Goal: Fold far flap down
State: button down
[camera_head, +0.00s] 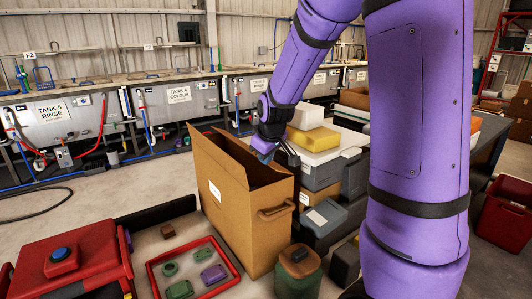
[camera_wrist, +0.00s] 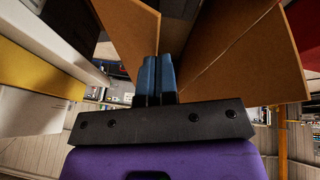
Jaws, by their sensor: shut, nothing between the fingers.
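A tall open cardboard box (camera_head: 235,215) stands upright, with a white label and a handle slot on its sides. One flap (camera_head: 217,158) stands raised along its left side. Another brown panel rises on the back side, partly hidden by my gripper; I cannot tell how far it is bent. My gripper (camera_head: 264,152) is at the box's far upper edge, with its blue fingers shut and empty. In the wrist view the shut fingers (camera_wrist: 157,76) sit between a cardboard panel (camera_wrist: 130,32) on the left and a wider one (camera_wrist: 232,50) on the right. I cannot tell whether they touch either.
Grey crates (camera_head: 320,172) and a yellow block (camera_head: 314,139) stand right of the box. Tanks (camera_head: 180,102) line the back.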

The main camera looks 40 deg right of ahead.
jog(key=shift+a+f, duration=0.35)
jog(key=shift+f, duration=0.4)
jog(key=shift+a+f, duration=0.35)
jog(key=shift+f, duration=0.4)
jog(key=shift+a+f, duration=0.35)
jog(key=shift+f, duration=0.4)
jog(key=shift+f, duration=0.1)
jog(key=shift+d, duration=0.15)
jog(key=d+v, duration=0.1)
jog(key=v, duration=0.9)
jog(key=w+d+r+m+g+y, duration=0.1)
jog(key=w+d+r+m+y, duration=0.2)
jog(key=w+d+r, duration=0.5)
jog(key=x, duration=0.4)
jog(key=s+a+x, duration=0.1)
jog(key=x, duration=0.3)
jog(key=s+a+x, duration=0.1)
jog(key=x, duration=0.3)
jog(key=shift+w+f, duration=0.15)
jog(key=shift+f, duration=0.4)
